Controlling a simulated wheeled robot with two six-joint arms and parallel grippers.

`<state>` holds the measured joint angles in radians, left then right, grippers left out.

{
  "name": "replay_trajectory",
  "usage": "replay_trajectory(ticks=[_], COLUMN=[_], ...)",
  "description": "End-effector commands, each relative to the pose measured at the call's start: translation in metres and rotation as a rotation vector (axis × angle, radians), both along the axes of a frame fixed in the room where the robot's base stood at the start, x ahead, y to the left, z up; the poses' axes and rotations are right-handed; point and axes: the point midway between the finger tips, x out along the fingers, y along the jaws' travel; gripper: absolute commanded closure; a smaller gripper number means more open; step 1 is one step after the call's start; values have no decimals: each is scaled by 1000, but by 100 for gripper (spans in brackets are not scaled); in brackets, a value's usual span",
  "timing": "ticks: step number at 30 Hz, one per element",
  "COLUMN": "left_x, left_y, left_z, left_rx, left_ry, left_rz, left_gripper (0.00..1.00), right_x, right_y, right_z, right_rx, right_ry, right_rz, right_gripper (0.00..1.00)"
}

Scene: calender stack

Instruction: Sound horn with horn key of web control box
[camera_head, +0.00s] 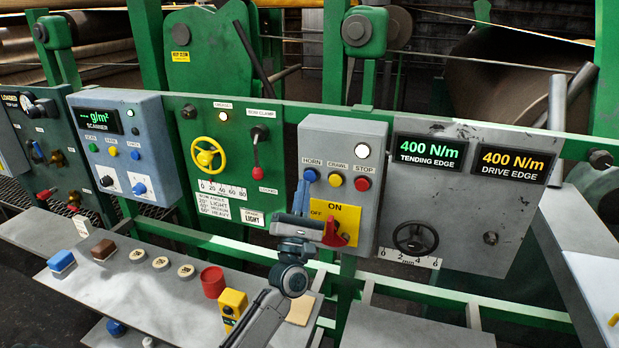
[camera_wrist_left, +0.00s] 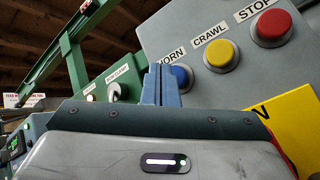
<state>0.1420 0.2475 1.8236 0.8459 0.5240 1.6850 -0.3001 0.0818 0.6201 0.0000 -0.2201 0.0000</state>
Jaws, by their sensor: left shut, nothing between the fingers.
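The web control box (camera_head: 325,146) is a grey box on the green rail, right of centre in the head view. Its blue horn key (camera_head: 310,174) sits left of the yellow crawl key (camera_head: 335,180) and the red stop key (camera_head: 363,184). My left gripper (camera_head: 303,186) is shut and empty, its blue fingers pointing up just below and left of the horn key. In the left wrist view the fingers (camera_wrist_left: 161,84) partly overlap the blue key (camera_wrist_left: 181,77) and its label. I cannot tell whether they touch it. My right gripper is not in view.
A red rotary switch (camera_head: 334,234) on a yellow ON/OFF plate (camera_head: 348,213) lies right of my gripper. The green panel (camera_head: 235,135) with a yellow handwheel (camera_head: 208,154) stands left. A grey shelf (camera_head: 165,297) with several buttons runs below.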

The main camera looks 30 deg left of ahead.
Motion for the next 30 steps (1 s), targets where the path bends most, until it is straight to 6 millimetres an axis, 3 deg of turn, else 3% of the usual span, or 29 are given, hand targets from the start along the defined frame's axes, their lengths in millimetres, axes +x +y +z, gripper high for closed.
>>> replay_trajectory(ticks=[12, 30], left_x=[-38, -41], left_y=[-9, -10], left_z=[0, 0], left_rx=[-1, 0], left_ry=[0, 0], left_rz=[0, 0], left_gripper=[100, 100], right_x=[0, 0], right_y=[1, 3], right_z=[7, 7], right_rx=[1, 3], right_ry=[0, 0], right_rz=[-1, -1], right_gripper=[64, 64])
